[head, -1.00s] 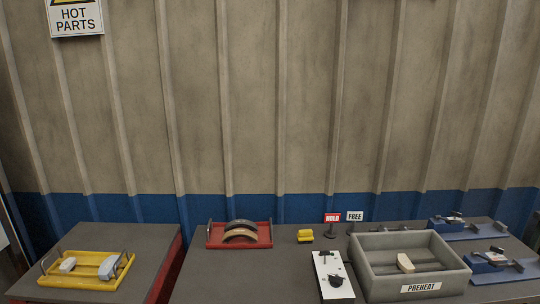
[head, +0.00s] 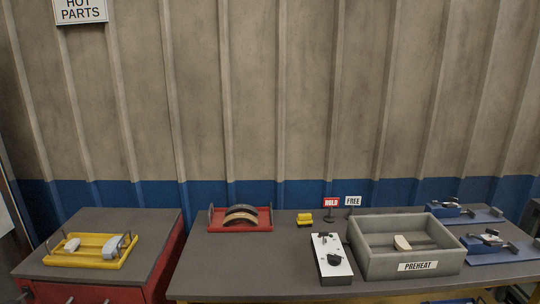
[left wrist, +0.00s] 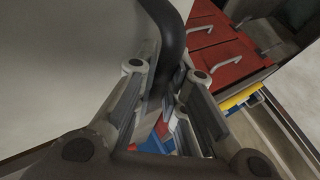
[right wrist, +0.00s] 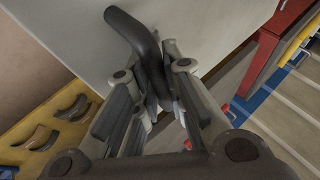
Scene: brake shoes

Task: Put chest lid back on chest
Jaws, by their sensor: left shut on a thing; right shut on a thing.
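The open grey chest (head: 365,262), labelled PREHEAT, stands on the right part of the table, with a pale block (head: 402,242) inside. A large flat grey panel, apparently the chest lid (left wrist: 55,60), fills much of the left wrist view and also shows in the right wrist view (right wrist: 215,25). My left gripper (left wrist: 167,80) is shut on a dark bar handle (left wrist: 172,30) at this panel. My right gripper (right wrist: 155,78) is shut on another dark bar handle (right wrist: 128,25). The head view shows neither gripper nor the lid.
A white control box (head: 331,270) stands close left of the chest. Blue fixtures (head: 488,242) lie to its right. HOLD and FREE signs (head: 331,202) stand behind it. A red tray (head: 212,226) holds curved shoes. A yellow tray (head: 90,262) sits on the left cabinet.

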